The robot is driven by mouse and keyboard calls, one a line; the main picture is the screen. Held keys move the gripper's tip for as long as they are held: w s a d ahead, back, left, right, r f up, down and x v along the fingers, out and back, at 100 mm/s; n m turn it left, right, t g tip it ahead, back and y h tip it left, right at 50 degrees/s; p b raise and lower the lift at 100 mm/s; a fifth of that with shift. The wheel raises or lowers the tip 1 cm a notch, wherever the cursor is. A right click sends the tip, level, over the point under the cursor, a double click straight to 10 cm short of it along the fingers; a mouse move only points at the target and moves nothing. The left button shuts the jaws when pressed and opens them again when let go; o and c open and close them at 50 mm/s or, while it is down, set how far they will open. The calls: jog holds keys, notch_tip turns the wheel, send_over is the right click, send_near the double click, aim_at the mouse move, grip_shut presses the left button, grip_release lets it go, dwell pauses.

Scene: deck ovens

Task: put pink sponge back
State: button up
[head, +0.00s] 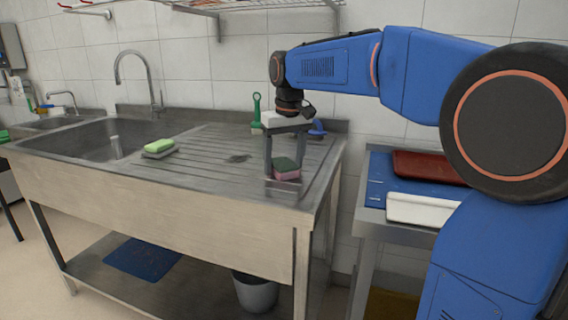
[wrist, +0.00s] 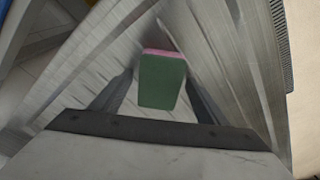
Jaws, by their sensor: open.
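The pink sponge (head: 286,173) lies on the ribbed steel drainboard (head: 215,160) near its right end. Its top layer is dark green and its lower part is pink. My gripper (head: 271,186) is open above the drainboard, with its fingers pointing down around the sponge. In the wrist view the sponge (wrist: 162,80) shows green face up with a pink edge at the far side. It lies between the two open fingers (wrist: 160,92), with gaps on both sides. A green sponge (head: 159,146) rests on a grey holder (head: 159,153) beside the sink.
A steel sink (head: 95,140) with a tall faucet (head: 140,75) is at the left. A green brush (head: 256,112) and a blue item (head: 317,129) stand at the back of the drainboard. At the right, a side table holds a red tray (head: 428,167) and a white tray (head: 412,209).

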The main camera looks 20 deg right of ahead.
aim_at(287, 166)
notch_tip(287, 166, up, 12)
jog(key=s, duration=0.1)
jog(key=shift+s+d+f, duration=0.15)
jog(key=shift+s, duration=0.25)
jog(key=shift+s, duration=0.1)
